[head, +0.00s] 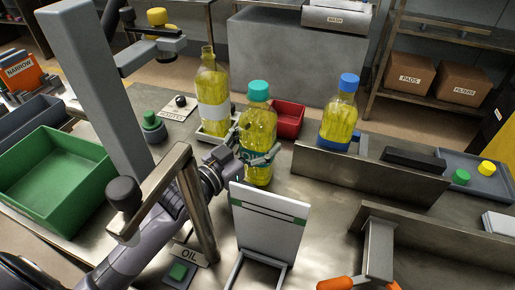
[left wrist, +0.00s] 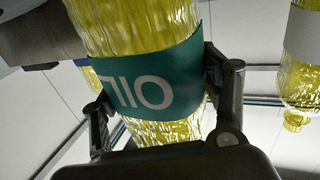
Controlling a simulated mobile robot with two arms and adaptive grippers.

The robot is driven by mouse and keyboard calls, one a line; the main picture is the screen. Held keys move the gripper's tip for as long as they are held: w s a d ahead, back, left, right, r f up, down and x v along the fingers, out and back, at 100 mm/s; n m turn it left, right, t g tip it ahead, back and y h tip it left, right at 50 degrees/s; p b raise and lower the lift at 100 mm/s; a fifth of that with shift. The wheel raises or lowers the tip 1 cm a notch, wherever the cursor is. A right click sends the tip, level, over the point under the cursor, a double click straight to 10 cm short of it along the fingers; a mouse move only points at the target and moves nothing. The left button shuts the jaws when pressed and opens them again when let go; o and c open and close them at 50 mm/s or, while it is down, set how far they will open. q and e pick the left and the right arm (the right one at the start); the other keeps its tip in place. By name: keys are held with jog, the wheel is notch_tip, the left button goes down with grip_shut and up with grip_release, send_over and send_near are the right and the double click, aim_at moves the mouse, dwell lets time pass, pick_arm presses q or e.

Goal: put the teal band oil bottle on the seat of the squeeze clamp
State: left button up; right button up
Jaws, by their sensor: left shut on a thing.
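The teal band oil bottle (head: 258,122) has a teal cap and yellow oil, and stands about upright in the middle of the head view. My left gripper (head: 259,157) is shut on it around the teal band, which shows between the fingers in the left wrist view (left wrist: 150,85). I cannot tell whether its base touches the table. A grey bracket with orange handles (head: 378,252), at the bottom edge of the head view, may be the squeeze clamp; its seat is not clearly visible. My right gripper is not in view.
A capless white-band bottle (head: 212,95) stands close left of the held bottle. A blue-cap bottle (head: 340,112) stands behind a metal divider (head: 365,175). A white board (head: 268,222) stands in front of the held bottle. A red bin (head: 290,118) is behind; a green bin (head: 50,195) is left.

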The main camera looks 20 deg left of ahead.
pick_arm(q)
jog(key=shift+r, duration=0.25)
jog(key=o, duration=1.5)
jog(key=shift+f, duration=0.35)
jog(key=o, duration=0.4)
jog(key=shift+o, duration=0.2)
